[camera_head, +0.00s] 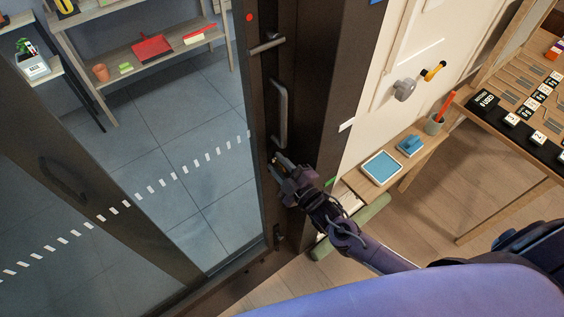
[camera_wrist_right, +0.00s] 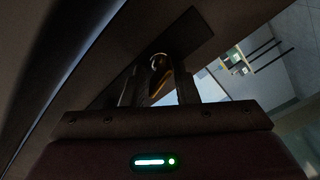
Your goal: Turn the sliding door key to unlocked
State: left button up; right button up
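The sliding door (camera_head: 130,215) is a glass panel in a dark frame on the left, beside a dark post (camera_head: 312,85). My right gripper (camera_head: 280,164) is at the dark door stile, below a grey pull handle (camera_head: 280,114). In the right wrist view, my right gripper (camera_wrist_right: 158,88) has its two fingers apart, one on each side of a small brass key-like piece (camera_wrist_right: 157,78) on a dark plate. I cannot tell whether a finger touches it. The key is hidden or too small to make out in the head view. My left gripper is not in view.
A grey lever (camera_head: 267,44) is above the pull handle. A low wooden bench (camera_head: 400,168) with a blue tray (camera_head: 382,167) stands right of the post. A green roll (camera_head: 350,228) lies on the floor near my right forearm. Shelves (camera_head: 150,48) show beyond the glass.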

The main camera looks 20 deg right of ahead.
aim_at(284, 170)
jog(key=shift+s+d+f, duration=0.25)
jog(key=shift+s+d, duration=0.05)
jog(key=shift+d, duration=0.1)
jog(key=b+v, duration=0.1)
jog(key=v, duration=0.6)
jog(key=shift+r, duration=0.35)
jog(key=shift+w+a+b, duration=0.1)
jog(key=shift+a+b, duration=0.05)
jog(key=shift+b, duration=0.15)
